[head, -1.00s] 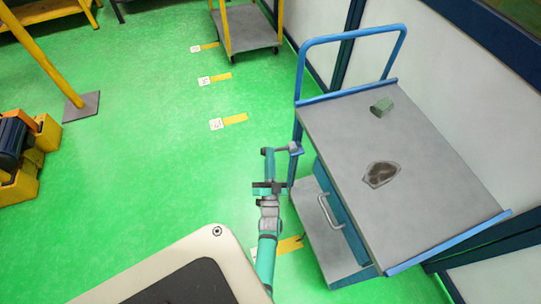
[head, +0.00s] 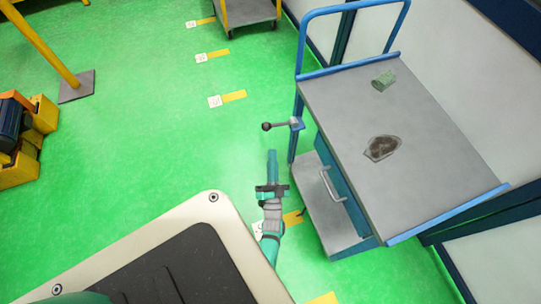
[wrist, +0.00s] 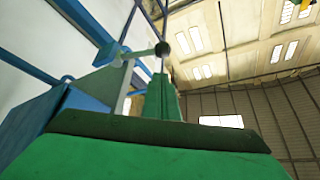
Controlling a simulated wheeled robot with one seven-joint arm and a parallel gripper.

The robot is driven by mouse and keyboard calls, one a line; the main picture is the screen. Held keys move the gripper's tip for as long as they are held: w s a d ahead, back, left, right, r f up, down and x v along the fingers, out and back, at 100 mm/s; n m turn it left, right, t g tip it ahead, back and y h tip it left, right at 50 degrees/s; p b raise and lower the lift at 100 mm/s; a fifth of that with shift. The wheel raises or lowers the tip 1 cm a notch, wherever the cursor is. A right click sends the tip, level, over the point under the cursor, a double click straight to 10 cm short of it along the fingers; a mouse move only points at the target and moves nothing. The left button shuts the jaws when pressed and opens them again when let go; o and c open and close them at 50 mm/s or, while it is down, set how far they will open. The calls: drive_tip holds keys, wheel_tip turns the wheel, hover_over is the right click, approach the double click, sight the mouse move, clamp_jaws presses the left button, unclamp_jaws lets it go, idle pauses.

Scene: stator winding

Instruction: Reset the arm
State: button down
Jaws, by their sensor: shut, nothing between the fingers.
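My arm is teal and grey. In the head view my gripper (head: 272,154) points up the picture, left of the cart, with its fingers together and nothing between them. In the wrist view its green fingers (wrist: 161,100) are shut and empty. A dark ball-ended lever (head: 266,126) sticks out from the cart's left side, just beyond the fingertips in the head view, with a visible gap. The ball also shows in the wrist view (wrist: 162,49), above the fingertips.
A grey-topped cart (head: 430,170) with a blue handle stands at right. A greenish block (head: 384,81) and a dark flat patch or piece (head: 382,148) are on its top. A yellow-posted trolley (head: 250,12) stands at the back. Green floor at left is largely clear.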

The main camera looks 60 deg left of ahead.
drive_tip(key=shift+w, duration=0.15)
drive_tip(key=s+d+r+m+t+h, duration=0.15)
drive_tip(key=d+h, duration=0.35)
drive_tip(key=d, duration=0.7)
drive_tip(key=s+d+m+t+h, duration=0.1)
drive_tip(key=s+d+t+h, duration=0.3)
drive_tip(key=d, duration=0.8)
drive_tip(key=s+d+r+g+h, duration=0.1)
drive_tip(key=s+d+r+h, duration=0.3)
drive_tip(key=d+r+h, duration=0.1)
drive_tip(key=s+d+r+m+g+h, duration=0.1)
drive_tip(key=s+d+r+h, duration=0.3)
drive_tip(key=d+r, duration=0.3)
drive_tip(key=d+h, duration=0.1)
drive_tip(key=d, duration=0.2)
drive_tip(key=shift+s+g, duration=0.35)
drive_tip(key=shift+r, duration=0.1)
